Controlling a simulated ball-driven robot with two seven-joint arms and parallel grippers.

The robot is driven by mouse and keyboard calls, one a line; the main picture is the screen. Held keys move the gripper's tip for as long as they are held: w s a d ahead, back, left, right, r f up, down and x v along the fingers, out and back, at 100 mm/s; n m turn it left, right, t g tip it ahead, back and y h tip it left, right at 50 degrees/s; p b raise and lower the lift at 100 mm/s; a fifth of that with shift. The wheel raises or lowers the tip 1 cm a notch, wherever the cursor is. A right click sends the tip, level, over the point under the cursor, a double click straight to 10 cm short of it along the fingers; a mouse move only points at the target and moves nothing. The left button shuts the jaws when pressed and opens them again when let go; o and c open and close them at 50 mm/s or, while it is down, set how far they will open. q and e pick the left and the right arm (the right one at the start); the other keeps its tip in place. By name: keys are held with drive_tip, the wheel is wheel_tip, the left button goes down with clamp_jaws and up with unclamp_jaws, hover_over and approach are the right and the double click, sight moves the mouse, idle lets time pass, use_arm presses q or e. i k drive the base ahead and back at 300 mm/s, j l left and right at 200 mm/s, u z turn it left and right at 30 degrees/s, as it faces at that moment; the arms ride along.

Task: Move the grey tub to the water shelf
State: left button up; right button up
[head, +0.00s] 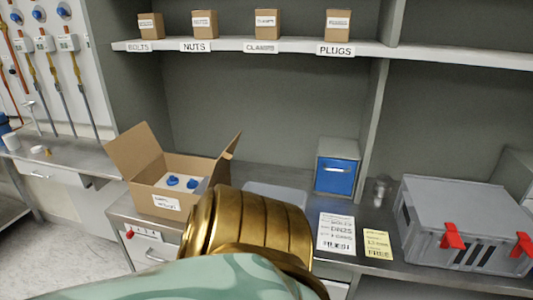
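A light grey shallow tub-like thing (283,190) sits on the bench in the middle. Its front and left are hidden behind a gold ribbed part and a pale green part in the foreground, so I cannot tell what is in it. A larger grey case (466,205) with red latches stands on the bench at the right; I cannot tell which of the two is the grey tub. The shelf (300,47) above carries labels for bolts, nuts, clamps and plugs; I see no label reading water. Neither gripper shows.
An open cardboard box (165,175) with blue-topped items stands left on the bench. A small cabinet with a blue drawer (336,177), a clear jar (379,191), a white note (336,232) and a yellow note (377,244) are right of centre. Several small cartons stand on the shelf.

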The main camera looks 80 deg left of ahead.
sight(108, 161)
drive_tip(key=u, duration=2.65)
